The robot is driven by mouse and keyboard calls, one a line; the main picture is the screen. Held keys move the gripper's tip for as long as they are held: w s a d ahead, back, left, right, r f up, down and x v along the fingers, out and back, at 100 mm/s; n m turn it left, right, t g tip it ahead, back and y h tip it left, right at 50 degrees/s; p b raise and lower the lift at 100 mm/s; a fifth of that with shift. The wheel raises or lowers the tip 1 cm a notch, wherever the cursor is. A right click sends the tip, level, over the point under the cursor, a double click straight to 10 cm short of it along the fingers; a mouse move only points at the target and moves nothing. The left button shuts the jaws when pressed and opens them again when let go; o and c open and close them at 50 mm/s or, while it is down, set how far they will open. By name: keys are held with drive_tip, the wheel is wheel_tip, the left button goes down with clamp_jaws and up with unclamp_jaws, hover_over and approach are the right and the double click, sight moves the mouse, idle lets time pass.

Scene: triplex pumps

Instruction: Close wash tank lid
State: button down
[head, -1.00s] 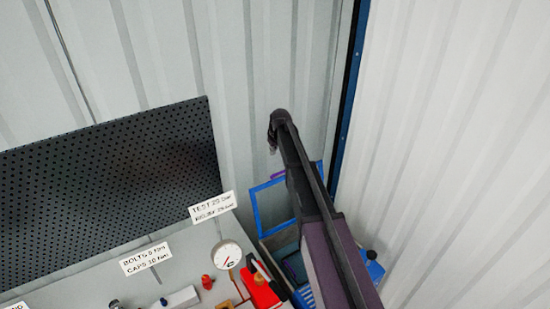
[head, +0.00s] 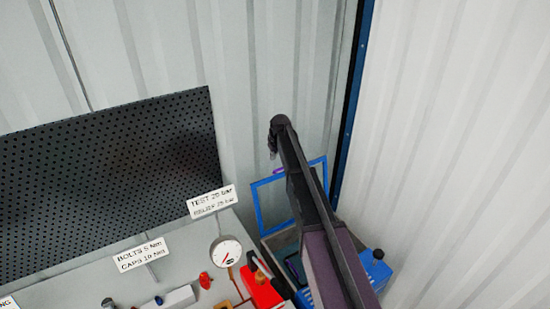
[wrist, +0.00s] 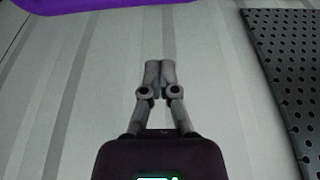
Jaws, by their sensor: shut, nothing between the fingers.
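The wash tank lid (head: 257,207) is a blue frame standing raised at the back of the wash tank, partly hidden behind my arm. A small purple piece (head: 278,171) shows at its top edge. The wash tank (head: 268,246) is an open bin beside the bench, with much of its inside covered by my arm. My gripper (head: 273,155) hangs from the arm's end just above the lid's top edge, near the wall. In the wrist view my gripper (wrist: 160,72) has its fingers together and empty. A purple shape (wrist: 80,8) crosses that view's top left; contact with it is not visible.
A black perforated board (head: 110,185) stands left of the arm. The bench holds a dial gauge (head: 226,251), a red block (head: 262,289) and sign cards (head: 212,201). Corrugated walls and a blue corner post (head: 352,110) close in behind and right.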

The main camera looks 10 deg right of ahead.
drive_tip(key=shift+s+d+f+b, duration=0.3)
drive_tip(key=shift+s+f+b, duration=0.15)
drive_tip(key=shift+s+f, duration=0.25)
drive_tip(key=shift+s+d+f+b, duration=0.3)
drive_tip(key=shift+s+f+b, duration=0.15)
drive_tip(key=shift+s, duration=0.3)
